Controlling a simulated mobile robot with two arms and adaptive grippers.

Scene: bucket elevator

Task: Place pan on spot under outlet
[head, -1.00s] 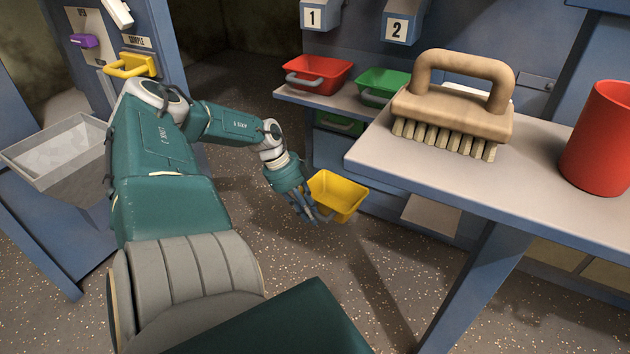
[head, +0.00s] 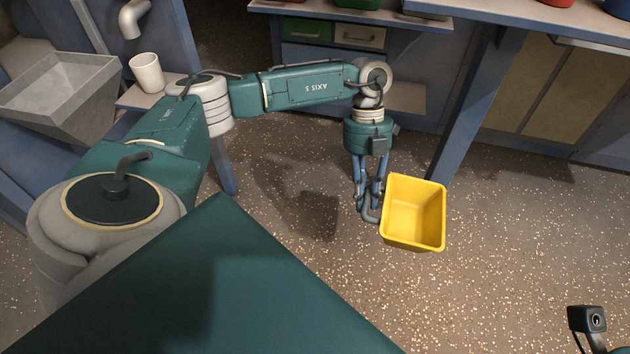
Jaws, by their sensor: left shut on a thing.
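A grey bent pipe (head: 133,18), which looks like an outlet, hangs at the upper left. Below it a white cup (head: 146,73) stands on a small ledge (head: 136,98). I cannot make out a marked spot for the pan.
A grey hopper (head: 58,98) is at the left, beside the cup. Blue benches line the back, with a slanted blue leg (head: 468,105) behind the pan. The floor around the pan is clear.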

